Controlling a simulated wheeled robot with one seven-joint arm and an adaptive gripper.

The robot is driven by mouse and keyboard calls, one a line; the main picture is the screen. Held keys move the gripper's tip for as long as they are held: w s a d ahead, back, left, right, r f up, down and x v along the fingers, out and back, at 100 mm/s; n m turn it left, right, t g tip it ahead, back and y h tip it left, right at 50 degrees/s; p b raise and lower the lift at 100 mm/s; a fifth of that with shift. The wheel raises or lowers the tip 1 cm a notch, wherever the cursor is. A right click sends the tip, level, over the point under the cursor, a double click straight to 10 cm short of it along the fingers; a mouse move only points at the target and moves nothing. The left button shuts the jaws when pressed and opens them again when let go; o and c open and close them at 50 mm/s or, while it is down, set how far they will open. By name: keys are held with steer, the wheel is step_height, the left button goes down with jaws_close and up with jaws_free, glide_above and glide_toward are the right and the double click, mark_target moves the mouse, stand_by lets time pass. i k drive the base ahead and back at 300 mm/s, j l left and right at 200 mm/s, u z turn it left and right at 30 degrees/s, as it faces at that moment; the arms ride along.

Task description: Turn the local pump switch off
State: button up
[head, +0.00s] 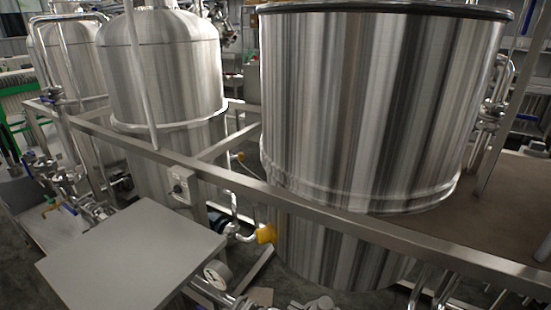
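The local pump switch (182,186) looks like a small pale box with a dark knob on its front. It is fixed at the steel frame rail, left of the picture's middle, above the right back part of a flat grey top. The knob is too small to tell which way it is turned. I cannot make out my gripper in the head view. Small pale grey shapes show at the bottom edge, but I cannot tell what they are.
A flat grey top (130,255) lies in front of the switch. A steel rail (330,207) crosses the view. A large steel tank (375,110) stands right, a smaller tank (165,75) behind. A yellow fitting (266,234) and round gauge (217,274) are near the pipes.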

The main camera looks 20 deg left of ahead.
mark_target(177, 189)
steer(key=u, duration=1.45)
